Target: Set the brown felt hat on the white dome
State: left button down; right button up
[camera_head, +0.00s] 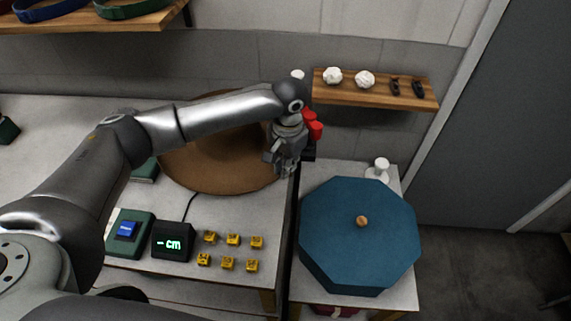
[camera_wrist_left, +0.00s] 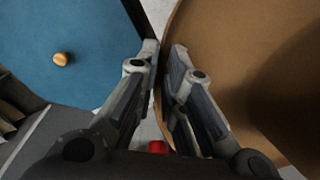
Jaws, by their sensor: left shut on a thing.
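The brown felt hat (camera_head: 215,170) shows as a wide round brown shape over the left table, partly covered by my left arm. My left gripper (camera_head: 284,168) is at the hat's right edge, shut on its brim. In the left wrist view the hat (camera_wrist_left: 250,60) fills the right side, and the fingers of my left gripper (camera_wrist_left: 163,55) are close together at its rim. I cannot tell how high the hat is above the table. I cannot make out the white dome; the hat or my arm may hide it. My right gripper is not in view.
A blue octagonal box (camera_head: 358,235) with a wooden knob stands on the right table. Several yellow blocks (camera_head: 233,239) and a display reading "- cm" (camera_head: 172,241) are at the front of the left table. A red object (camera_head: 313,125) is close behind the gripper, below a wooden shelf (camera_head: 375,90).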

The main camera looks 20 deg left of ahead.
pick_arm(q)
jog(key=shift+f+b, duration=1.9)
jog(key=shift+b, duration=0.1)
jog(key=shift+f, duration=0.5)
jog(key=shift+f+b, duration=0.4)
jog(key=shift+f, duration=2.45)
jog(key=c, duration=1.5)
grip_release()
jog(key=shift+o, duration=0.2)
